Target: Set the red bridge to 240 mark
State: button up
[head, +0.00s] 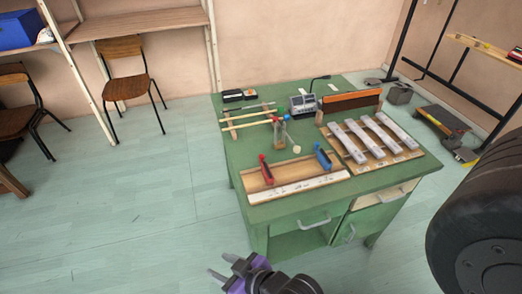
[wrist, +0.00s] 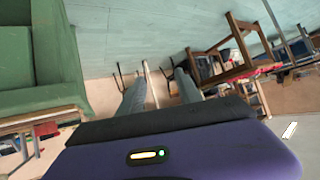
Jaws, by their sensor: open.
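The red bridge (head: 266,170) stands on a wooden board with a white scale strip (head: 298,187) along its front edge, near the front of the green table. It sits toward the left part of the board. A blue bridge (head: 323,156) stands farther right on the same board. The marks on the strip are too small to read. My gripper (head: 217,265) is low, in front of the table and left of its drawers, well apart from the red bridge. In the wrist view its two grey fingers (wrist: 160,92) are spread apart with nothing between them.
On the green table (head: 240,139), a board with several grey bars (head: 376,138) lies right of the bridges. Chairs (head: 125,70) are at the left. The floor left of the table is clear.

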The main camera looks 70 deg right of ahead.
jog(key=w+d+r+n+g+y+p, duration=0.1)
jog(key=w+d, duration=0.4)
jog(key=d, duration=0.3)
jog(key=w+d+r+g+p, duration=0.1)
jog(key=w+d+r+p, duration=0.1)
jog(key=w+d, duration=0.5)
jog(key=s+d+r, duration=0.1)
jog(key=d, duration=0.3)
jog(key=s+d+r+g, duration=0.1)
jog(key=d+r, duration=0.1)
jog(key=d, duration=0.3)
jog(key=s+d+r+g+p, duration=0.1)
jog(key=s+d, duration=0.1)
jog(key=d, duration=0.3)
jog(key=shift+r+n, duration=0.15)
jog(key=shift+n, duration=0.25)
jog(key=g+p, duration=0.1)
jog(key=g, duration=0.1)
send_near(262, 155)
jog(key=shift+n+y, duration=0.3)
jog(key=shift+y, duration=0.1)
jog(key=x, duration=0.8)
jog(key=shift+d+p, duration=0.25)
jog(key=shift+p, duration=0.05)
jog(key=shift+c, duration=0.2)
grip_shut()
